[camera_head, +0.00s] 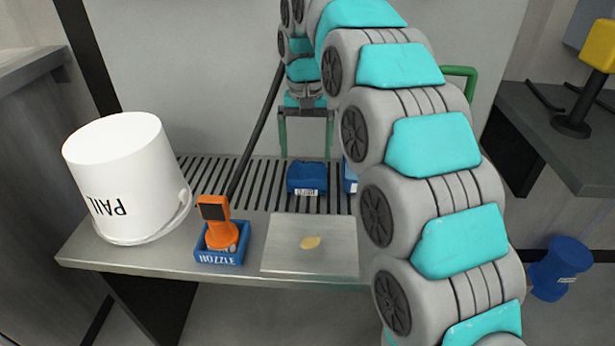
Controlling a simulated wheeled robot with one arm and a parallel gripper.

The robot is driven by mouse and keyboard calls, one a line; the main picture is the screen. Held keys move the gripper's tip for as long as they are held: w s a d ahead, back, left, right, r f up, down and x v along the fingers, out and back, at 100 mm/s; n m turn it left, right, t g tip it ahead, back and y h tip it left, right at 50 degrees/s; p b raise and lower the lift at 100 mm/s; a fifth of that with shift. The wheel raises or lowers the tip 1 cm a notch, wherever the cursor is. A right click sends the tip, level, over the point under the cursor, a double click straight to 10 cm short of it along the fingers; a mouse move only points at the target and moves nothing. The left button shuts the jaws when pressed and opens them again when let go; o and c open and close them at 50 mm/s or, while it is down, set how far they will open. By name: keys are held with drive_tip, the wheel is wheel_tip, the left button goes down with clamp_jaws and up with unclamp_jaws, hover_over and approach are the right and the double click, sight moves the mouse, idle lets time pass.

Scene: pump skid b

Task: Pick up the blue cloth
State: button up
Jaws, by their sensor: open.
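No blue cloth can be clearly made out in the head view. A small dark blue item (307,178) with a white label lies on the slatted part of the bench; it looks more like a bin or block than a cloth. A second blue item (350,177) beside it is mostly hidden by my arm. My gripper (306,152) points down with two green fingers apart, above and behind the labelled blue item as seen here. Nothing shows between the fingers. I cannot tell its exact height or whether it touches anything.
A white pail (122,172) stands at left on the bench (90,250). A blue NOZZLE bin (222,255) holds an orange device (214,225). A grey plate (310,258) bears a yellowish patch. A blue object (562,265) is low at right. My arm hides the bench's right side.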

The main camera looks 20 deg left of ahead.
sight(307, 162)
drive_tip(key=shift+d+f, duration=0.1)
drive_tip(key=shift+f, duration=2.15)
drive_tip(key=c, duration=1.2)
drive_tip(key=shift+o, duration=0.2)
drive_tip(key=shift+w+r, duration=0.1)
drive_tip(key=shift+r, duration=0.1)
drive_tip(key=shift+r, duration=1.65)
drive_tip(key=s+d, duration=0.1)
drive_tip(key=s, duration=0.4)
drive_tip(key=s+d+r+b, duration=0.1)
drive_tip(key=s, duration=0.4)
drive_tip(key=s+d+b, duration=0.1)
drive_tip(key=s, duration=0.4)
drive_tip(key=shift+s+d+r, duration=0.15)
drive_tip(key=shift+s+r, duration=0.05)
drive_tip(key=shift+s, duration=0.15)
